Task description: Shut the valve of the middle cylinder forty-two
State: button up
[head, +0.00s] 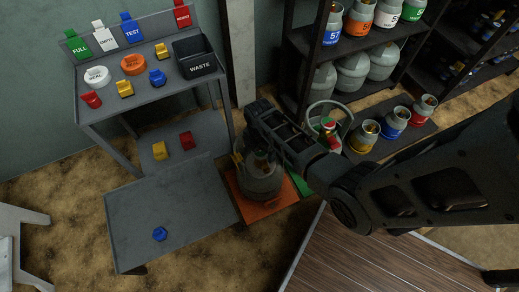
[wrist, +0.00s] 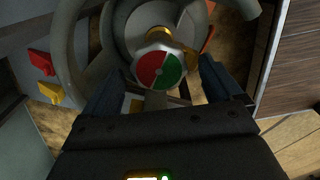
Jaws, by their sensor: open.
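A grey gas cylinder (head: 262,183) with a collar stands on an orange pad (head: 272,207) in the middle of the head view. My arm and gripper (head: 258,150) cover much of its top there. In the wrist view its round valve knob (wrist: 158,69), half red and half green with a pale rim, faces me inside the grey collar (wrist: 68,45). My gripper (wrist: 160,82) is open, with one finger on each side of the knob. I cannot tell whether the fingers touch it. No number is readable on this cylinder.
Another cylinder with a red and green top (head: 330,126) stands close behind my arm. A grey bench (head: 130,95) with tags and a waste bin (head: 196,62) is at left, a low grey platform (head: 165,205) in front. Shelves of cylinders (head: 350,70) stand behind.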

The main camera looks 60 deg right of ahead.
jog(key=shift+c, duration=0.2)
jog(key=c, duration=1)
